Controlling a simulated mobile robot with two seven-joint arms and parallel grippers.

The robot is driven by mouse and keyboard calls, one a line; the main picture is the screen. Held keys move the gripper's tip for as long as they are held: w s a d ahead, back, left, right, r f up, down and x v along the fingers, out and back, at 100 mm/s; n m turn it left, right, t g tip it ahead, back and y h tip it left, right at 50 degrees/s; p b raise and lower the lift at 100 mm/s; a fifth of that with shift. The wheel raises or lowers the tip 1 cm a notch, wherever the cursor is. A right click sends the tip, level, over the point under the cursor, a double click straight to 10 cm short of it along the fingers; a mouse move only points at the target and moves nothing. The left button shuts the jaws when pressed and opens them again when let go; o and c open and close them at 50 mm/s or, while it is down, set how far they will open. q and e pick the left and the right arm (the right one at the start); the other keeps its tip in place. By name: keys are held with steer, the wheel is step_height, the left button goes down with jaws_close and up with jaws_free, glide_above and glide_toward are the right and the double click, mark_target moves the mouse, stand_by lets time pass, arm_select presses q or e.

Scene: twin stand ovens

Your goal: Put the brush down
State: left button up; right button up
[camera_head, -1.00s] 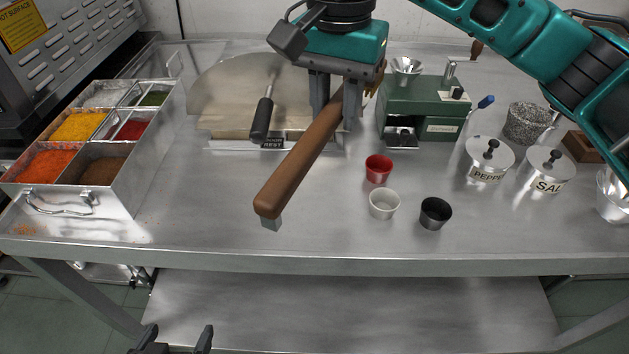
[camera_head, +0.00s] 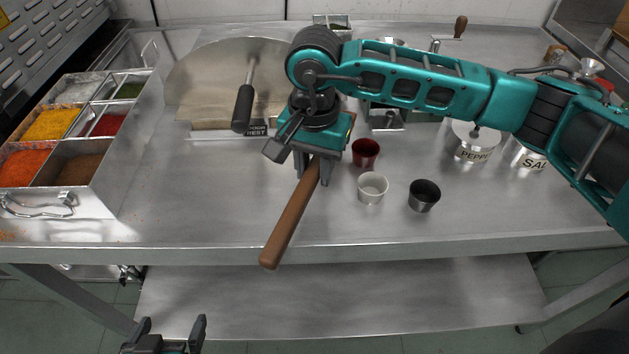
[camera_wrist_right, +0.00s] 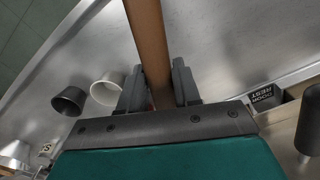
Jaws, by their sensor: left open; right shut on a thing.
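The brush shows as a long brown wooden handle (camera_head: 290,220) in the head view, slanting toward the table's front edge. Its bristle end is hidden behind my right gripper and arm. My right gripper (camera_head: 314,182) is shut on the handle low over the steel table (camera_head: 200,205). In the right wrist view the handle (camera_wrist_right: 149,40) runs between the two fingers of my right gripper (camera_wrist_right: 158,88). I cannot tell whether the brush touches the table. My left gripper (camera_head: 174,330) is open and empty at the bottom of the head view, below the table's front edge.
Red (camera_head: 365,152), white (camera_head: 372,187) and black (camera_head: 424,195) cups stand just right of the brush. A peel with a black handle (camera_head: 243,108) lies behind on a rest marked DOOR REST. A spice tray (camera_head: 125,150) stands left. The table between tray and brush is clear.

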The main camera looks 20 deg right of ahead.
step_height(320, 180, down, 3)
steer(key=shift+f, duration=0.55)
steer(key=shift+f, duration=0.15)
steer(key=o, duration=0.9)
steer(key=shift+o, duration=0.2)
